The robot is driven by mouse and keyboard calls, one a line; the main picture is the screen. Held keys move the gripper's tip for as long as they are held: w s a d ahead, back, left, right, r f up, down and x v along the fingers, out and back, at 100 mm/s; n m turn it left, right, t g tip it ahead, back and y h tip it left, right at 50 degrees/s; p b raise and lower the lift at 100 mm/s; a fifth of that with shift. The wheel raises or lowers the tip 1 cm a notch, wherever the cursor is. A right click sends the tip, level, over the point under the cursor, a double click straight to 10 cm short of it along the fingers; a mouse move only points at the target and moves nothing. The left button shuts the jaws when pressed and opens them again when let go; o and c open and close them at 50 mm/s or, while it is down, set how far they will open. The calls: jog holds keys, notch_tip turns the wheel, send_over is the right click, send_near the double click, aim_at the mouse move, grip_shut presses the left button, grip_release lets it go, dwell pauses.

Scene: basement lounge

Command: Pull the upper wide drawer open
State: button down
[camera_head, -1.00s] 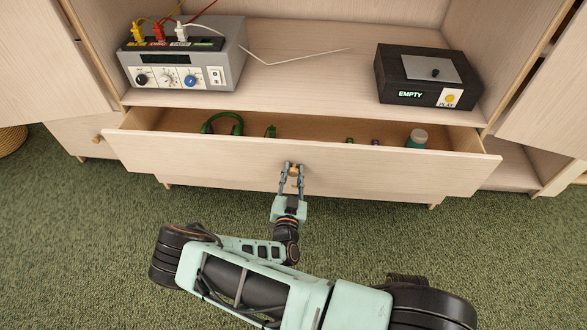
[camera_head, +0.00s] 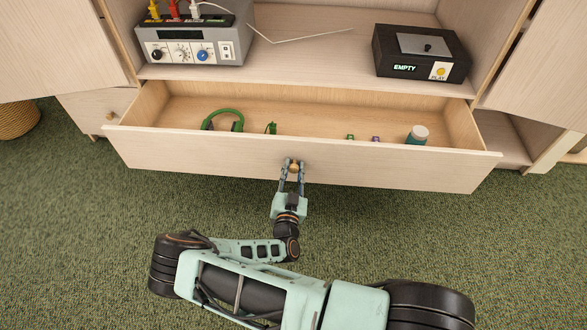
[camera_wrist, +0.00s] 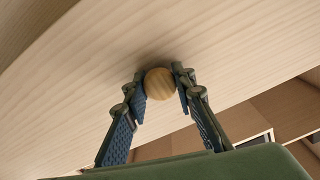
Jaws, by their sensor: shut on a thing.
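The upper wide drawer (camera_head: 205,152) is pulled well out of the pale wood cabinet, with its inside showing in the head view. Its round wooden knob (camera_wrist: 160,82) sits on the drawer front, between my fingertips in the wrist view. My gripper (camera_head: 292,166) is shut on the knob at the middle of the drawer front. In the drawer lie green headphones (camera_head: 238,116), a small green item (camera_head: 271,128), two tiny items near the middle right, and a teal jar with a pale lid (camera_head: 417,136).
A grey device with knobs and plugged cables (camera_head: 205,48) and a black box reading EMPTY (camera_head: 421,60) stand on the shelf above. A thin bent rod (camera_head: 300,37) lies between them. Open cabinet doors flank both sides. Green carpet (camera_head: 90,210) is clear before the drawer.

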jog(key=shift+s, duration=0.2)
dwell(0.3)
jog(key=c, duration=1.6)
grip_release()
jog(key=shift+r, duration=0.1)
notch_tip(320, 180, up, 10)
jog(key=shift+f, duration=0.1)
